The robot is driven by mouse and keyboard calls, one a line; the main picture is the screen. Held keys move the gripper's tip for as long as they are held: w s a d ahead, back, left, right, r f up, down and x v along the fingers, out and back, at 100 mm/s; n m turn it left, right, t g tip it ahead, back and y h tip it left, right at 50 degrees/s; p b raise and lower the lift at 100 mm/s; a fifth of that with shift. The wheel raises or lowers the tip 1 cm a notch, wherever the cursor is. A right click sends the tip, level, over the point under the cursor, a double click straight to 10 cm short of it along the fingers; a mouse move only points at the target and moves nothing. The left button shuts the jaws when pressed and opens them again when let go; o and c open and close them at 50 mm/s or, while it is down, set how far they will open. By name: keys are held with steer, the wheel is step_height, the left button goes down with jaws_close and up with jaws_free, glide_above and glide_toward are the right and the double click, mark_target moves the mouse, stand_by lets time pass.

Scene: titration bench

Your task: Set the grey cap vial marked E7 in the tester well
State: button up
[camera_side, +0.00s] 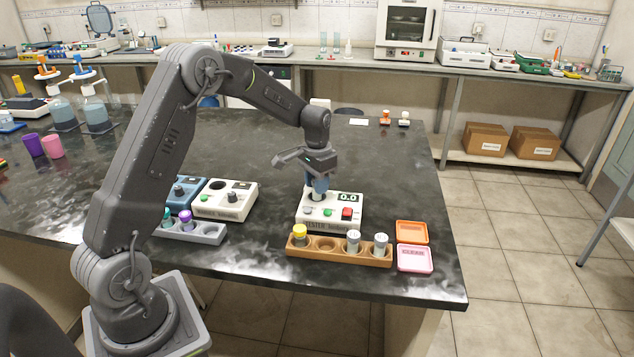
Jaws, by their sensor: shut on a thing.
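The tester (330,216) is a white box with a green display, a green button and a red button, on the black bench. My gripper (318,184) points down over the tester's back left part, fingers shut on a small pale vial (318,194). The vial is mostly hidden by the fingers; its cap colour and mark cannot be read. Its lower end is at the tester's top, and I cannot tell whether it is inside the well. Two vials with grey caps stand in the brown rack (326,246): one in the middle (353,241) and one at right (381,244). Their marks are unreadable.
A yellow-capped vial (300,236) stands at the rack's left, with an empty hole beside it. Orange (412,232) and pink (415,258) trays lie right of the rack. A grey rack (205,232) and a white device (226,200) stand left of the tester.

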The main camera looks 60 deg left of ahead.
steer(key=shift+f, duration=0.6)
steer(key=o, duration=1.1)
steer(key=shift+o, duration=0.2)
steer(key=shift+a, duration=0.1)
steer(key=shift+a+r, duration=0.1)
steer(key=shift+c, duration=0.4)
